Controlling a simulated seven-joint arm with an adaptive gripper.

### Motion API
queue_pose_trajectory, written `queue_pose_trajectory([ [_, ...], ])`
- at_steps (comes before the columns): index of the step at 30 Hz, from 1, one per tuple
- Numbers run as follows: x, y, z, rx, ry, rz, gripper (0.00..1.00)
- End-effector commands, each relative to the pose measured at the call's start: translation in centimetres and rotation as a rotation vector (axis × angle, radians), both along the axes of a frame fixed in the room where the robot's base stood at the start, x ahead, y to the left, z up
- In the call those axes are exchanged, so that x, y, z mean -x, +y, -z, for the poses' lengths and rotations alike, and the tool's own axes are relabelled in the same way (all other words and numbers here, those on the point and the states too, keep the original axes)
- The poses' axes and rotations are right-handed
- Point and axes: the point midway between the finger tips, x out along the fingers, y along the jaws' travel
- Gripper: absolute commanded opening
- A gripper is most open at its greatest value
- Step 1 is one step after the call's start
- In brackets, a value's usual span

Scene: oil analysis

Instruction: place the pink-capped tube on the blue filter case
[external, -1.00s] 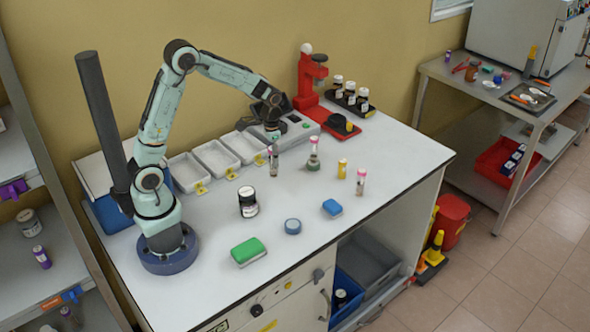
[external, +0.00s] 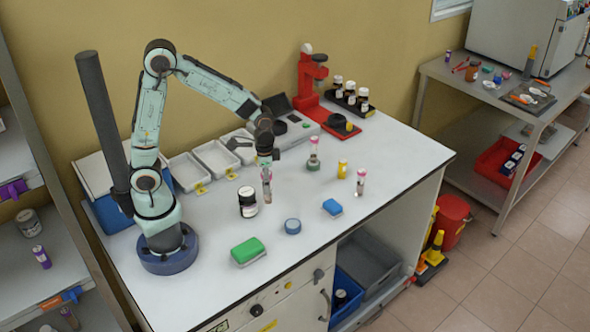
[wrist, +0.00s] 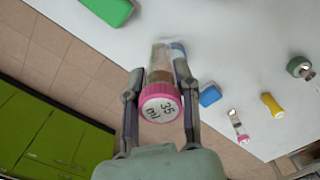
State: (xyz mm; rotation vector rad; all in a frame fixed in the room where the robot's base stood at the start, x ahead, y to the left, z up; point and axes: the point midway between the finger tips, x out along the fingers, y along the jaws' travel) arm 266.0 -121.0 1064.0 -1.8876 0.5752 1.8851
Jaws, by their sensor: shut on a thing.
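A clear tube (external: 267,191) with brownish contents is held upright in my gripper (external: 266,165), left of the table's middle. In the wrist view the gripper (wrist: 160,92) is shut on the tube (wrist: 160,65), and its pink cap reads "35 ml". I cannot tell whether the tube's base touches the table. A low round blue case (external: 292,226) lies on the table to the front right of the tube. In the wrist view it is partly hidden behind the tube.
A black jar (external: 248,201) stands just left of the held tube. A green block (external: 248,251) and a blue block (external: 332,208) lie near the front edge. White trays (external: 214,157) line the back.

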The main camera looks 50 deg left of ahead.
Motion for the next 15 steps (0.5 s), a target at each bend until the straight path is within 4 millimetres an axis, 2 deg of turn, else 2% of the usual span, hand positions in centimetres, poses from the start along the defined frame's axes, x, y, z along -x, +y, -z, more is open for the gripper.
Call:
queue_pose_trajectory([
  [2,-2.1,-1.0,1.2,-0.001,0.004,0.001,0.0],
  [6,-4.2,-1.9,4.2,-0.002,0.005,0.001,0.0],
  [15,-6.4,-2.9,7.1,-0.001,0.002,-0.001,0.0],
])
